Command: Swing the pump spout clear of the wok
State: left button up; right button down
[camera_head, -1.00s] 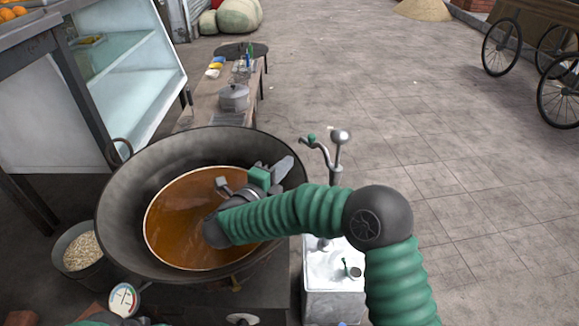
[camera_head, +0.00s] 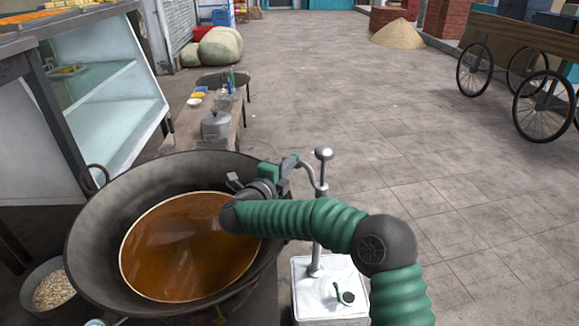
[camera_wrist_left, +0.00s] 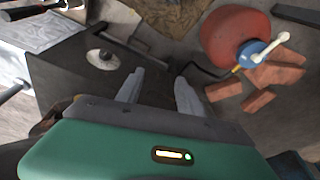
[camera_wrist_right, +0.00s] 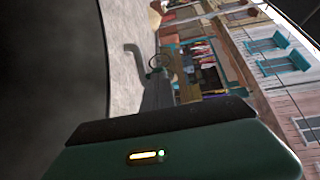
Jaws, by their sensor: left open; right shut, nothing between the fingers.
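The dark wok (camera_head: 90,235) holds orange-brown liquid at the lower left of the head view. The silver pump (camera_head: 318,235) stands on a white tank (camera_head: 328,303) at its right. Its curved spout (camera_head: 308,168) reaches left toward the wok's upper right rim. My right gripper (camera_head: 288,165) is shut and empty, over that rim at the spout's outer end; I cannot tell whether it touches. The right wrist view shows a bent pipe, probably the spout (camera_wrist_right: 134,50), beside the shut fingers. My left gripper (camera_wrist_left: 158,90) is open and empty, seen only in its wrist view.
A red gas cylinder (camera_wrist_left: 232,38) with a blue top and several bricks (camera_wrist_left: 258,98) are under my left gripper. A bench with a pot (camera_head: 215,125) stands behind the wok, and a glass cabinet (camera_head: 105,110) at the left. The paving right of the pump is clear.

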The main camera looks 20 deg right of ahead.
jog(key=shift+m+g+h, duration=0.7)
jog(key=shift+g, duration=0.1)
jog(key=p+x, duration=0.1)
jog(key=p, duration=0.1)
jog(key=p+x, duration=0.1)
jog(key=x, duration=0.1)
jog(key=p+x, duration=0.1)
jog(key=p, duration=0.1)
jog(key=shift+s+d+r+p, duration=0.2)
jog(key=shift+d+r+p, duration=0.15)
jog(key=shift+d, duration=0.15)
jog(key=shift+w+d+f+p, duration=0.15)
jog(key=shift+d+p, duration=0.3)
jog(key=shift+d, duration=0.35)
